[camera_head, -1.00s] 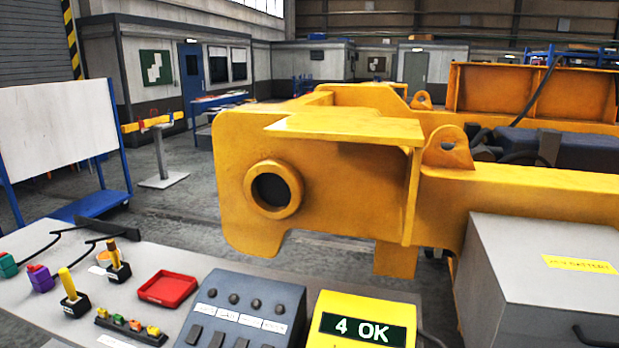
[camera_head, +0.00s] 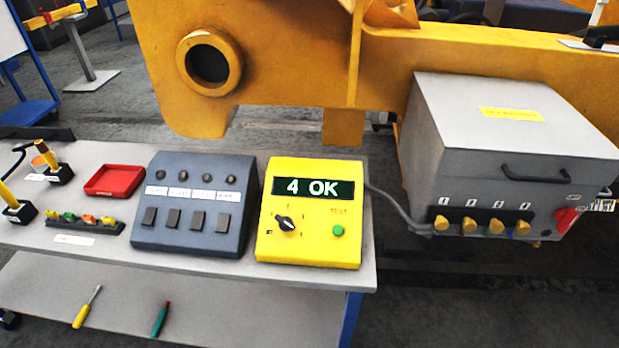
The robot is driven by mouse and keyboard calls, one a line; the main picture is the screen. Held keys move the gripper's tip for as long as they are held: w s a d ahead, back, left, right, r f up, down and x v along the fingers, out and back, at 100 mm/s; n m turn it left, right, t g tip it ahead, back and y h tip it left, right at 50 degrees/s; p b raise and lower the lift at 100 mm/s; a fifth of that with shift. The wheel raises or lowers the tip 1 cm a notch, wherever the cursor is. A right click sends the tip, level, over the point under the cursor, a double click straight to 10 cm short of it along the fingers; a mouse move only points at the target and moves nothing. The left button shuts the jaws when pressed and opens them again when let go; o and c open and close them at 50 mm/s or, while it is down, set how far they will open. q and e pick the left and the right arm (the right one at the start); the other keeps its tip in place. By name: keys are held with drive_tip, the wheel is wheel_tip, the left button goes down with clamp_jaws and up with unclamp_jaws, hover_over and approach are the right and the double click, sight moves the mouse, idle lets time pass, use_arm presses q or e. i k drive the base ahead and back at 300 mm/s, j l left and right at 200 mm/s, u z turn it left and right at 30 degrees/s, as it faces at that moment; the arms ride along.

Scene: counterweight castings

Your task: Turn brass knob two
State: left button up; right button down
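A row of several brass knobs sits on a dark strip along the lower front of the grey box (camera_head: 500,165) at the right. The second knob from the left (camera_head: 468,225) is between the leftmost knob (camera_head: 441,223) and the third knob (camera_head: 496,226). Its exact turn position is too small to tell. Neither of my grippers is in view.
A yellow tester (camera_head: 309,250) reading "4 OK", with a black dial, stands on the bench (camera_head: 130,258) beside a dark switch panel (camera_head: 190,240) and a red tray (camera_head: 115,180). A grey cable (camera_head: 395,205) runs from tester to box. A yellow casting (camera_head: 290,50) stands behind.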

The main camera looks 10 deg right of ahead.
sight(469, 226)
drive_tip(key=z, duration=1.45)
